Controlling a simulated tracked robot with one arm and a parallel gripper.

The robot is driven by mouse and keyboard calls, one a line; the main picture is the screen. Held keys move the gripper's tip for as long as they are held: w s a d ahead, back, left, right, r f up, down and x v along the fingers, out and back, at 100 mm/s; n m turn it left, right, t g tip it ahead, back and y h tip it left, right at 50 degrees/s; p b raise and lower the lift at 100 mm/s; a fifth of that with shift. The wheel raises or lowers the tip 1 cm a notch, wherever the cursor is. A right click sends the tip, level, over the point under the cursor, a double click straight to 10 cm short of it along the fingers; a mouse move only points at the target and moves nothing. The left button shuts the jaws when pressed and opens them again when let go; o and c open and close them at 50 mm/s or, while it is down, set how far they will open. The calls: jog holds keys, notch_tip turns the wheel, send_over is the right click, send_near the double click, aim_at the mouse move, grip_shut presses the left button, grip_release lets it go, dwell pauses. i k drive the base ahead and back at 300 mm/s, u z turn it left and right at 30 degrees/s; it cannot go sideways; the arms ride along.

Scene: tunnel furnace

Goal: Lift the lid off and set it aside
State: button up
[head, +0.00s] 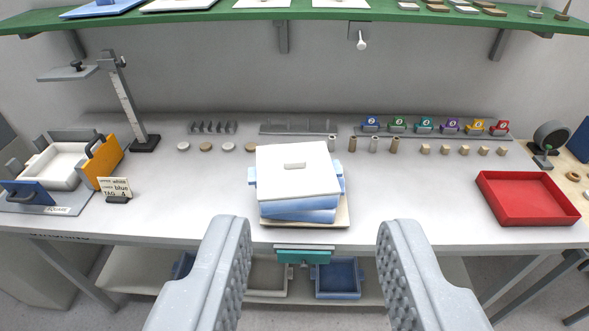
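A white square lid (296,176) with a small raised knob (295,164) on top covers a light blue box (298,213). The lid looks slightly turned against the box beneath it. The box sits on a thin beige plate (333,221) at the front middle of the bench. My gripper (315,235) shows at the bottom of the view, its two grey ridged fingers wide apart. Nothing is between the fingertips, and the box appears beyond them. The lower inside of the box is hidden by the lid.
A red tray (527,198) lies at the right of the bench (410,198). A card (116,187) and an orange-and-blue fixture with a white tray (58,164) stand left. Small pegs and numbered holders (424,126) line the back. A green shelf (230,15) hangs above. Bench beside the box is clear.

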aim_at(304, 169)
jog(key=u, duration=0.1)
jog(key=i, duration=1.25)
jog(key=u, duration=0.45)
